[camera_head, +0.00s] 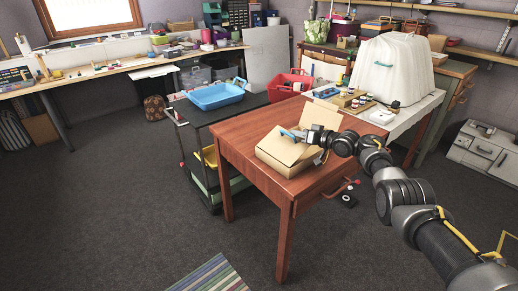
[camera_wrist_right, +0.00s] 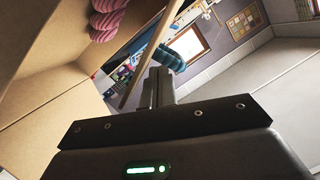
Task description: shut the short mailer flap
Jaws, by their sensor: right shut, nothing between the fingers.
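The open cardboard mailer (camera_head: 272,158) sits on the red-brown wooden table. One tan flap (camera_head: 326,116) stands up at its back. I cannot tell which flap is the short one. A blue item (camera_head: 291,134) shows at the mailer's opening. My right gripper (camera_head: 312,138) is at the mailer's right side, partly hidden by its own wrist. In the right wrist view its fingers (camera_wrist_right: 160,88) are shut and empty, close to cardboard walls (camera_wrist_right: 40,50). A pink twisted skein (camera_wrist_right: 108,20) and a teal one (camera_wrist_right: 170,60) show beyond. My left gripper is out of view.
The table's front (camera_head: 245,172) is clear. A black cart with a blue tray (camera_head: 216,96) stands at left. Behind and right are a red basket (camera_head: 290,84), a white covered shape (camera_head: 392,68) and small jars on a white worktop.

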